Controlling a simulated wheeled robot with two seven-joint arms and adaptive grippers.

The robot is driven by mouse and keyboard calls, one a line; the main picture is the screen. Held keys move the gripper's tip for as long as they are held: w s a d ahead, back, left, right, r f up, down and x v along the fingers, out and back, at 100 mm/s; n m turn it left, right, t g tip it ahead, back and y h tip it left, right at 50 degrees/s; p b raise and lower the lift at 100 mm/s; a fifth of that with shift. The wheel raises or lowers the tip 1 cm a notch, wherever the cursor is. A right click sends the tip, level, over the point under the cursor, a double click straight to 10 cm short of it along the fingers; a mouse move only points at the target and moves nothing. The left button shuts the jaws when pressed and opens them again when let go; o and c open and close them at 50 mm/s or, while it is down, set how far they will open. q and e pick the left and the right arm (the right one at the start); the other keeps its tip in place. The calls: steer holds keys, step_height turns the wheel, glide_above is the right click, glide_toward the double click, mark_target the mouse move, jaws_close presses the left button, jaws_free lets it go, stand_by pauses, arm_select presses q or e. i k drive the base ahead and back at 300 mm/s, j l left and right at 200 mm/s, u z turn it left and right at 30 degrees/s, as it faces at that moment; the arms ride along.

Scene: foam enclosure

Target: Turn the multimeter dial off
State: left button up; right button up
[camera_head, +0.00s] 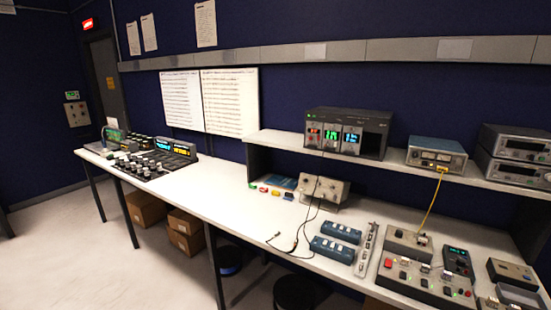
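A dark handheld device with a small green lit display, which looks like the multimeter (458,262), lies at the right end of the long white bench (228,194). It is beside or on a grey panel (425,272) with several switches and knobs. Its dial is too small to make out, so its setting cannot be told. Neither of my grippers is in view.
Two blue boxes (333,249) and a beige instrument (324,189) with dark cables stand left of the panel. A shelf (280,142) above holds a power supply (347,133) and other instruments. A yellow cable (431,205) hangs down. The floor (75,245) at left is clear.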

mark_target(460, 262)
steer(key=z, duration=1.45)
